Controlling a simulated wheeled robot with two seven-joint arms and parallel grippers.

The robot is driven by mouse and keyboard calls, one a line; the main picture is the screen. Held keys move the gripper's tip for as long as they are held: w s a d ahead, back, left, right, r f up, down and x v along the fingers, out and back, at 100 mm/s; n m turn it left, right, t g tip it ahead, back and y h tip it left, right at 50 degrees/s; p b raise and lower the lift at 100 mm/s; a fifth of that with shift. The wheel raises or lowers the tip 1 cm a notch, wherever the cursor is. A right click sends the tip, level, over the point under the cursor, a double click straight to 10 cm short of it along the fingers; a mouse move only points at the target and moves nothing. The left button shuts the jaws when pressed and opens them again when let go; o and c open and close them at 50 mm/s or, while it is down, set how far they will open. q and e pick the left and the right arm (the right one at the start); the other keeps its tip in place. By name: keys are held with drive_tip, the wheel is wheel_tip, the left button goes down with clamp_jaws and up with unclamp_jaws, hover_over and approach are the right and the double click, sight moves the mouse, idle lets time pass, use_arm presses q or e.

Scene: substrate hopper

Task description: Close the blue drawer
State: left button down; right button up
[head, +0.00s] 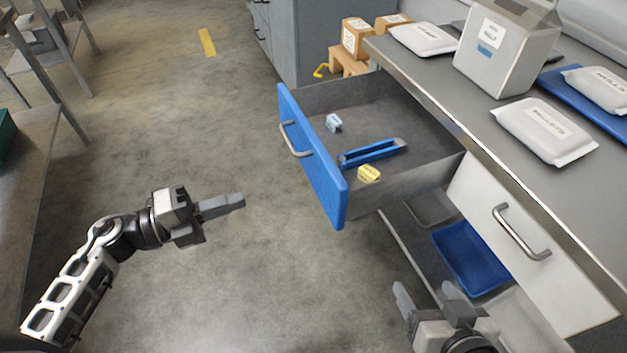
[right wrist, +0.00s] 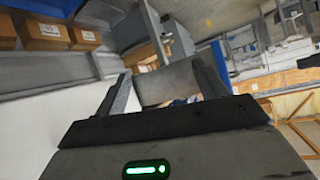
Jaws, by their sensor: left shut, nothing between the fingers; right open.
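The blue drawer (head: 312,160) is pulled out from the counter, its blue front facing left, with a grey bar handle (head: 294,139). Inside lie a blue tool (head: 372,153), a yellow block (head: 369,173) and a small light-blue item (head: 333,123). My left gripper (head: 240,201) is shut and empty, to the left of the drawer front and apart from it. My right gripper (head: 424,292) is open and empty at the bottom of the head view, below the drawer and beside the counter. Its fingers also show in the right wrist view (right wrist: 165,85).
The grey counter (head: 478,110) carries white packets (head: 545,130) and a silver bag (head: 505,45). A white drawer (head: 530,240) with a handle is shut nearby. A blue tray (head: 470,258) sits on the shelf below. The floor left of the blue drawer is clear.

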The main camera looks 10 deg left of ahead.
use_arm(q)
drive_tip(key=b, duration=0.4)
approach(322, 187)
drive_tip(key=x, duration=0.6)
drive_tip(key=shift+s+r, duration=0.15)
drive_tip(key=shift+w+d, duration=0.3)
drive_tip(key=shift+d, duration=0.1)
